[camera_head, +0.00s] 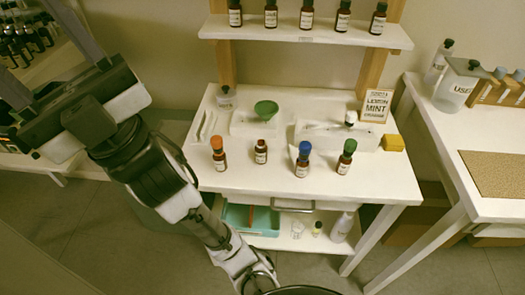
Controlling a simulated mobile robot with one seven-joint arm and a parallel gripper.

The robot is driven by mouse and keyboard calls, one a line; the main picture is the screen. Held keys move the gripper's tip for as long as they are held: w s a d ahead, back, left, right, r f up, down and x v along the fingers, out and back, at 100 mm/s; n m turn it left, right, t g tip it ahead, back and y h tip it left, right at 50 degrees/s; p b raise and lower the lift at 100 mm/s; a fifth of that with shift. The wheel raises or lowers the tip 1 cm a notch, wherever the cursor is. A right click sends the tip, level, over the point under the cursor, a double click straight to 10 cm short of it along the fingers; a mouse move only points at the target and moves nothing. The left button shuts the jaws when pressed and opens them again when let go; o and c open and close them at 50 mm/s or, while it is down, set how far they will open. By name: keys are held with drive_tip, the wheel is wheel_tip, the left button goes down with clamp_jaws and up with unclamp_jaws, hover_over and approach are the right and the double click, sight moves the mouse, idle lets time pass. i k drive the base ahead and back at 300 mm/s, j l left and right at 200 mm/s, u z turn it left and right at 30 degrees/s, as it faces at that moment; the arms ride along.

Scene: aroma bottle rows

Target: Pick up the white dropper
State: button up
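A small white-topped piece (350,118) stands at the right end of a low white block on the white table; it may be the white dropper, but it is too small to be sure. Slim pale items (207,126) lie at the table's left, and I cannot tell what they are. Amber bottles with an orange cap (217,153), a blue cap (303,159) and a green cap (346,157) stand in the front row. A smaller amber bottle (261,151) stands between the orange and blue ones.
A shelf (305,33) with several dark bottles hangs above the table. A green funnel (266,110), a lemon mint card (376,106) and a yellow block (393,143) are on the table. A second table (475,135) stands right. The table's front strip is clear.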

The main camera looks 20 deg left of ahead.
sight(350, 117)
drive_tip(key=i+l, duration=0.15)
drive_tip(key=l, duration=0.15)
drive_tip(key=i+l, duration=0.15)
drive_tip(key=l, duration=0.15)
drive_tip(key=i+l, duration=0.15)
drive_tip(key=l, duration=0.15)
drive_tip(key=i, duration=0.5)
drive_tip(key=j+u, duration=0.05)
